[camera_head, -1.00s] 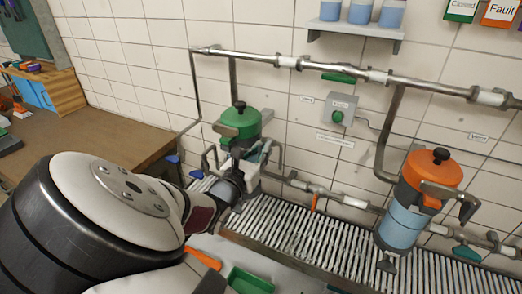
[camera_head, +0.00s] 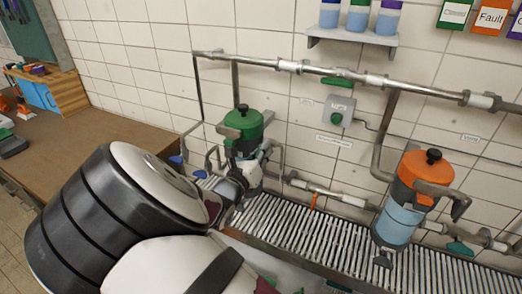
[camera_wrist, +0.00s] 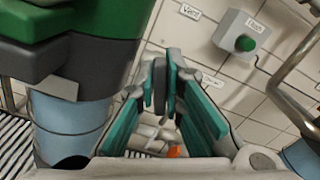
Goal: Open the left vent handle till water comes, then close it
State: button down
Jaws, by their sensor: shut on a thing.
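The left pump has a green lid (camera_head: 243,124) with a black knob and stands upright on the slatted grate. In the wrist view its green and grey head (camera_wrist: 70,45) and light blue body (camera_wrist: 68,125) fill the left side. My gripper (camera_wrist: 163,88) is beside it, at its right. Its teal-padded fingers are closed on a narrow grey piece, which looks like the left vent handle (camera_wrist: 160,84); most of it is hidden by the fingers. In the head view my arm hides part of the pump's lower side. I see no running water.
A second pump with an orange lid (camera_head: 426,171) stands at the right. A grey box with a green button (camera_head: 338,112) is on the tiled wall. Steel pipes (camera_head: 330,72) run above the slatted grate (camera_head: 330,240). A brown table (camera_head: 75,150) is at the left.

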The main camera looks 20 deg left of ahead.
jog(key=shift+a+n+p, duration=0.1)
jog(key=shift+n+p, duration=0.3)
jog(key=shift+n, duration=1.2)
jog(key=shift+f, duration=0.1)
jog(key=c, duration=1.7)
grip_release()
jog(key=shift+s, duration=0.1)
jog(key=s, duration=1.1)
jog(key=shift+s+a, duration=0.4)
jog(key=shift+a, duration=0.05)
